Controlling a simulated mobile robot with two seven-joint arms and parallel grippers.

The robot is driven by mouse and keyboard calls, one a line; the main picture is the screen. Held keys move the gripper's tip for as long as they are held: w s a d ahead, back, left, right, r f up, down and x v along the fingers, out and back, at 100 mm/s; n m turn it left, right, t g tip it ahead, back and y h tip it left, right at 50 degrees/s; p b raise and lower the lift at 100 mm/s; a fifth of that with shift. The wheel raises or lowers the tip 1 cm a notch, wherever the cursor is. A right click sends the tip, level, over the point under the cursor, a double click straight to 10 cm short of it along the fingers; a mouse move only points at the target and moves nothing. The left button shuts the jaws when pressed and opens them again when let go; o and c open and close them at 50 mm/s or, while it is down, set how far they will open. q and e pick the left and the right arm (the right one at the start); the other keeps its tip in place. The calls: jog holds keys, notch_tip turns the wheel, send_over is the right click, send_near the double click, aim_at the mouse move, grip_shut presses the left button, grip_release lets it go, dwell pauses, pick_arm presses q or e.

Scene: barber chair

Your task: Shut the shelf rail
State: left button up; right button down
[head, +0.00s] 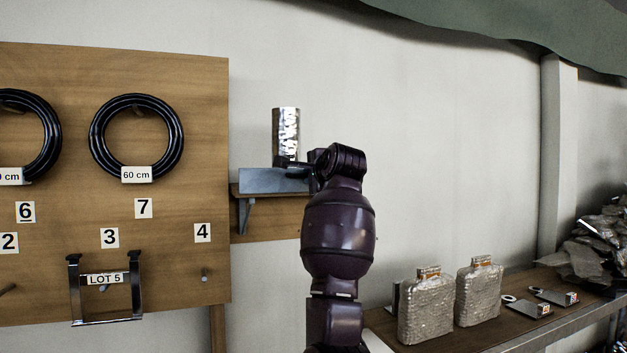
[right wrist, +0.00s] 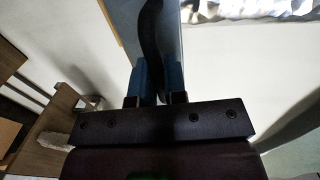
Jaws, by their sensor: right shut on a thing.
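A small wall shelf (head: 262,190) with a wooden board, a grey-blue front part and a bracket is in the middle of the head view. A shiny metallic canister (head: 286,133) stands upright at it. My right arm covers the shelf's right part. My right gripper (right wrist: 156,78) has blue fingers closed on a dark curved bar (right wrist: 150,38), which seems to be the shelf rail. In the head view the hand is by the shelf, below and right of the canister, with the grip itself mostly hidden. My left gripper is not in view.
A wooden pegboard (head: 190,75) with black hose rings and a LOT 5 holder (head: 104,290) is at left. A bench (head: 400,345) at lower right bears two wrapped containers (head: 426,310), small metal pieces and a rubble heap (head: 600,245). The wall right of my arm is bare.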

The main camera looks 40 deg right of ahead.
jog(key=shift+w+r+g, duration=0.1)
jog(key=shift+r+g, duration=0.05)
jog(key=shift+g, duration=0.25)
jog(key=c, duration=1.2)
grip_release()
jog(key=shift+w+d, duration=0.1)
jog(key=shift+s, duration=0.4)
pick_arm(q)
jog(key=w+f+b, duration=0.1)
jog(key=b, duration=0.1)
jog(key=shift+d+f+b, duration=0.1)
jog(key=shift+b, duration=0.3)
pick_arm(e)
jog(key=v, duration=1)
jog(key=shift+r, duration=0.1)
